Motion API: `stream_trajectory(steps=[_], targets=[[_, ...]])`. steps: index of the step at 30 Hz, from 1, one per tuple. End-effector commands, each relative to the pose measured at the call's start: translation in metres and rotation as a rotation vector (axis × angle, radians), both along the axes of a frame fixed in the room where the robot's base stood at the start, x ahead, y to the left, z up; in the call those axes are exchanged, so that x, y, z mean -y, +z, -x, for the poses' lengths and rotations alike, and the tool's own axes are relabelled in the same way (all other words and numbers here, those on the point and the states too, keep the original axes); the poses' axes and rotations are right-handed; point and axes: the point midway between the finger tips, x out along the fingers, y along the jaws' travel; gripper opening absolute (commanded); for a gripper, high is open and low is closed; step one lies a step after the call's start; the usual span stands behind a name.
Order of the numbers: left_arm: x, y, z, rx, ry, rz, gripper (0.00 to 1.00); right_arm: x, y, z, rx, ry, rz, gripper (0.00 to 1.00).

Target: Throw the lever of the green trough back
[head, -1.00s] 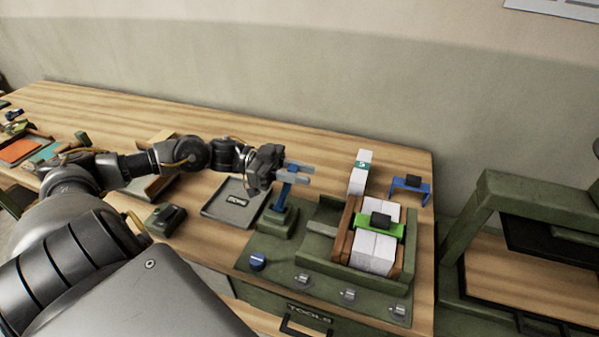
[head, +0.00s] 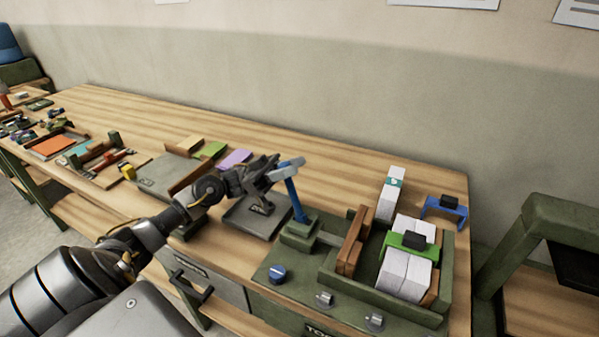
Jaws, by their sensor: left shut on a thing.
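The green trough (head: 335,271) stands at the front right of the bench. Its blue lever (head: 297,202) rises from a green block at the trough's left and leans to the left. My left gripper (head: 288,167) is shut on the lever's top, its fingers hiding that end. A wooden pusher (head: 351,243) stands in the trough, apart from a stack of white paper blocks (head: 405,273). A green clip with a dark top (head: 411,244) sits over the stack. My right gripper is not in view.
A blue clip stand (head: 443,209) and a white upright block (head: 390,193) are behind the trough. A blue knob (head: 277,274) and metal knobs are along the front. A dark tray (head: 240,217) lies under my left gripper. Loose items lie farther left.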

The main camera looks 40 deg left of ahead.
Motion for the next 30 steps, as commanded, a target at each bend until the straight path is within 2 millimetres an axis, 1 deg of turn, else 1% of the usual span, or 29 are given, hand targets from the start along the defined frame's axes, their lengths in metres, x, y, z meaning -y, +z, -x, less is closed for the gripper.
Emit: stream_trajectory(steps=[3, 10, 15, 26, 27, 30], targets=[[-0.01, -0.004, 0.002, 0.008, 0.001, 0.067, 0.0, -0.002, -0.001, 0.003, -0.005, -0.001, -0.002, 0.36], [-0.022, -0.006, 0.005, 0.023, 0.003, 0.137, 0.0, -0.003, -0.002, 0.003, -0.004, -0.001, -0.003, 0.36], [-0.025, -0.008, 0.005, 0.026, 0.002, 0.157, 0.0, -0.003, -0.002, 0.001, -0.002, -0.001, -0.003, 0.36], [-0.026, -0.008, 0.005, 0.026, 0.002, 0.159, 0.0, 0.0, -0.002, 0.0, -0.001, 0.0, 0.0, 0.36], [-0.026, -0.008, 0.005, 0.026, 0.002, 0.158, 0.27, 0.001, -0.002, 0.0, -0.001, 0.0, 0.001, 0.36], [-0.026, -0.008, 0.005, 0.026, 0.002, 0.158, 0.41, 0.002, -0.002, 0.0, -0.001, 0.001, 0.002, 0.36]])
